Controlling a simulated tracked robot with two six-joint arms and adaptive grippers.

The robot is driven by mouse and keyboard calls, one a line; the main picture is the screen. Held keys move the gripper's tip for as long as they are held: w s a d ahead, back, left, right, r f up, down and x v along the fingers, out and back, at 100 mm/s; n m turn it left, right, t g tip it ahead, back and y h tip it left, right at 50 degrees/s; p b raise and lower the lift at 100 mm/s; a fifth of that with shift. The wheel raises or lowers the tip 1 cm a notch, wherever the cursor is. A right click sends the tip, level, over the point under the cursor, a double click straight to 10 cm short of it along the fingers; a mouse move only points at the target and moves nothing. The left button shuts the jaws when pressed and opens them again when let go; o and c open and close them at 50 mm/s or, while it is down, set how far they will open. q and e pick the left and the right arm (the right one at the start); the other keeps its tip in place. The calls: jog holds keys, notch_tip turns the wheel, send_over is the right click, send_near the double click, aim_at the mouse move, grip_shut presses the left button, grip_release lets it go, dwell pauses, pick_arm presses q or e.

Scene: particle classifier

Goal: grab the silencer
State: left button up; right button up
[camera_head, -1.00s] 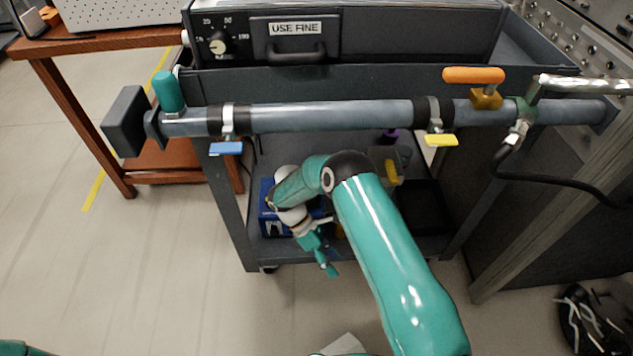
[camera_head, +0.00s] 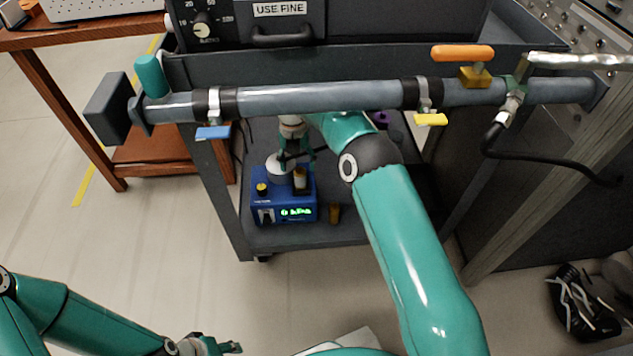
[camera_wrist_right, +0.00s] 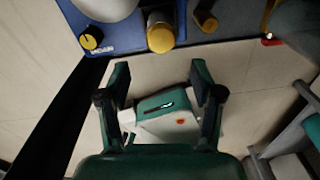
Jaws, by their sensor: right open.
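I cannot tell for sure which thing is the silencer. A small dark cylinder with a brass-coloured end (camera_head: 301,181) stands at the blue device (camera_head: 262,205) on the cart's lower shelf. The brass end also shows in the right wrist view (camera_wrist_right: 160,38), just beyond my fingertips.
A grey pipe (camera_head: 320,97) with blue and yellow valve handles crosses in front of the cart. A small brass piece (camera_head: 334,213) is at the device's right. A wooden table (camera_head: 75,38) stands left. Open floor lies in front of the cart.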

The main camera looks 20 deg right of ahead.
aim_at(300, 171)
jog(key=shift+w+d+r+n, duration=0.15)
jog(key=shift+w+r+n, duration=0.1)
jog(key=shift+r+n, duration=0.15)
jog(key=shift+w+d+f, duration=0.1)
jog(key=shift+d, duration=0.05)
jog(key=shift+n, duration=0.3)
jog(key=shift+w+d+f+b, duration=0.15)
jog(key=shift+f+b, duration=0.95)
jog(key=shift+f, duration=0.65)
jog(key=shift+w+d+f+b, duration=0.15)
jog(key=shift+f+b, duration=0.95)
jog(key=shift+f, duration=0.65)
jog(key=shift+a, duration=0.1)
grip_shut()
